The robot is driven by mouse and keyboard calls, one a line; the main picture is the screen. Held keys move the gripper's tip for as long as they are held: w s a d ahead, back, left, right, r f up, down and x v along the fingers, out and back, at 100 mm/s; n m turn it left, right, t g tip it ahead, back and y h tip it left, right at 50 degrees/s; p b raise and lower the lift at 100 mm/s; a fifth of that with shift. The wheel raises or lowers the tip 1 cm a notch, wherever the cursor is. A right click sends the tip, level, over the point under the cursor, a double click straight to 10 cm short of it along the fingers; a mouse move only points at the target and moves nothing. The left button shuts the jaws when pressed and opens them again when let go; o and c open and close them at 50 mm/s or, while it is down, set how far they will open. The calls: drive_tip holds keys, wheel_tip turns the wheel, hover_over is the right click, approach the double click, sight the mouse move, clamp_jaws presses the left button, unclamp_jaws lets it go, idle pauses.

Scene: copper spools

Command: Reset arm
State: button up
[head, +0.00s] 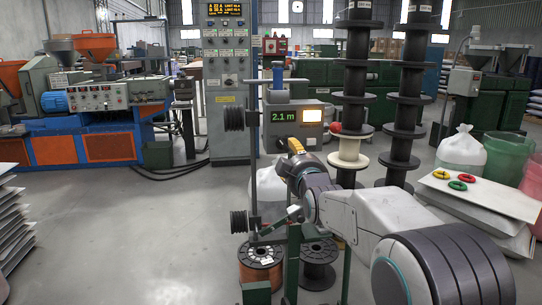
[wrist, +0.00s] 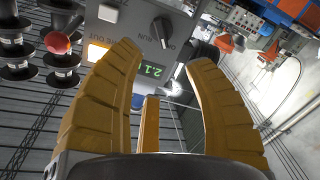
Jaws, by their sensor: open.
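My gripper (head: 290,147) is in front of the grey control box (head: 310,132) that reads "2.1 m". In the wrist view my gripper (wrist: 165,68) has its yellow fingers spread wide, with nothing between them. That view is tilted and shows the box's face, with a black knob (wrist: 162,30), a white switch (wrist: 110,12), an amber lit button (wrist: 97,51) and the green display (wrist: 153,71). The fingertips appear near the panel; I cannot tell whether they touch it. A copper-wound spool (head: 261,276) and a dark spool (head: 319,276) sit low below the box.
Two tall stacks of black spools (head: 355,75) stand right of the box, with a cream spool (head: 347,148) on one. Red, yellow and green rings (head: 457,186) lie on a pale sheet stack at right. A grey control cabinet (head: 228,120) stands behind.

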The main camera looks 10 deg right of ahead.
drive_tip(key=s+r+m+g+p, duration=0.2)
drive_tip(key=s+r+g+p, duration=0.1)
drive_tip(key=s+p, duration=0.7)
drive_tip(key=s+r+m+g+p, duration=0.2)
drive_tip(key=s+g+p, duration=0.4)
drive_tip(key=s+p, duration=0.5)
drive_tip(key=s+r+m+g+p, duration=0.3)
drive_tip(key=s+p, duration=0.7)
drive_tip(key=s, duration=1.1)
drive_tip(key=shift+s+r+g+p, duration=0.15)
drive_tip(key=shift+r+g+p, duration=0.25)
drive_tip(key=shift+r+g, duration=0.65)
drive_tip(key=shift+o, duration=0.2)
drive_tip(key=shift+f, duration=0.15)
